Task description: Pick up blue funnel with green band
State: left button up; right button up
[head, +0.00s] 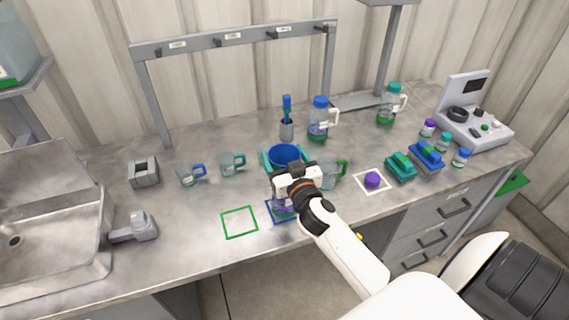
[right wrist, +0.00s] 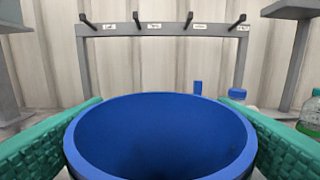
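The blue funnel (head: 285,152) is upright, wide mouth up, near the middle of the bench in the head view. In the right wrist view, the funnel (right wrist: 160,140) fills the lower middle, centred. My right gripper (head: 286,161) has its teal ridged fingers on either side of the funnel, far apart. In the right wrist view my right gripper (right wrist: 161,106) shows no clear gap between its fingers and the funnel's sides. Whether they press on it cannot be told. The green band and the funnel's lower part are hidden. My left gripper is out of view.
Close around are a teal mug (head: 231,163), a green-handled mug (head: 329,174) and a brush in a holder (head: 286,130). A purple-filled vessel (head: 283,206) sits in a blue square below my gripper. A hook rack (head: 236,38) stands behind. The green square (head: 239,222) is empty.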

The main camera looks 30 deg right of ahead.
jog(key=c, duration=0.5)
notch_tip(320, 180, up, 10)
jog(key=s+a+f+n+y+b, duration=0.1)
jog(key=s+a+f, duration=0.3)
jog(key=s, duration=0.1)
jog(key=s+a+f+n+y+b, duration=0.1)
jog(key=s+a+f+y, duration=0.1)
jog(key=s+a+f, duration=0.2)
jog(key=s+a+f+y+b, duration=0.1)
jog(key=s+a+f+b, duration=0.1)
jog(key=s+a+f, duration=0.2)
jog(key=shift+s+a+f+n+t, duration=0.1)
jog(key=shift+s+a+n+t, duration=0.1)
jog(key=shift+s+a, duration=0.35)
jog(key=shift+s+a+f+n+t, duration=0.1)
jog(key=shift+s+a+n, duration=0.1)
jog(key=shift+s, duration=0.55)
